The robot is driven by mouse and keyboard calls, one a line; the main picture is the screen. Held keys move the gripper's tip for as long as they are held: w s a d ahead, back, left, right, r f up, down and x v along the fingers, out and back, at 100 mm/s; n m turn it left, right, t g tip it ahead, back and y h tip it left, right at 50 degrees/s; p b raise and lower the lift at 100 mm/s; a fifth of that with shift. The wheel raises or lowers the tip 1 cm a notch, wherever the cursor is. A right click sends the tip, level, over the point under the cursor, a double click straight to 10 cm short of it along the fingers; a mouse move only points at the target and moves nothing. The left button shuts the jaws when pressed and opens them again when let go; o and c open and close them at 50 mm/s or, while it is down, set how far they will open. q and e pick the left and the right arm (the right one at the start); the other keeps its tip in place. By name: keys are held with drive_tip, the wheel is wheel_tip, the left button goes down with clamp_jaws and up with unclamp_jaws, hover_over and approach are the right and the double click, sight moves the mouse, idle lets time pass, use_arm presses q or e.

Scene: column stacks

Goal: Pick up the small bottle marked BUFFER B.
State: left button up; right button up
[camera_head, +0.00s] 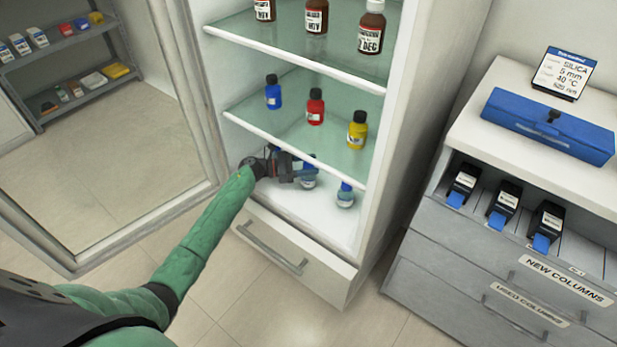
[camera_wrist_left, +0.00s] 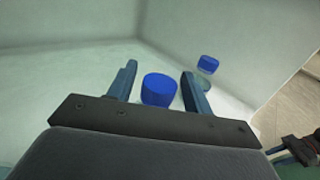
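Two small clear bottles with blue caps stand on the fridge's bottom level. The left one (camera_head: 308,184) is partly hidden by my left gripper (camera_head: 301,172); the right one (camera_head: 345,196) stands apart nearer the front right. In the left wrist view, the left bottle's blue cap (camera_wrist_left: 159,90) is between my open left fingers (camera_wrist_left: 160,92), with a narrow gap on each side. The other blue-capped bottle (camera_wrist_left: 208,65) is just beyond the right finger. No BUFFER B marking is readable. A dark part at the lower right, possibly my right gripper (camera_wrist_left: 298,148), is too cut off to judge.
Above, a glass shelf (camera_head: 300,138) holds blue (camera_head: 273,96), red (camera_head: 315,108) and yellow (camera_head: 357,133) bottles. Brown bottles (camera_head: 371,30) stand higher. The open fridge door (camera_head: 190,90) is left of my arm. A drawer cabinet (camera_head: 480,240) is at the right.

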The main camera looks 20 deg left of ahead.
use_arm(q)
clamp_jaws()
drive_tip(key=shift+r, duration=0.15)
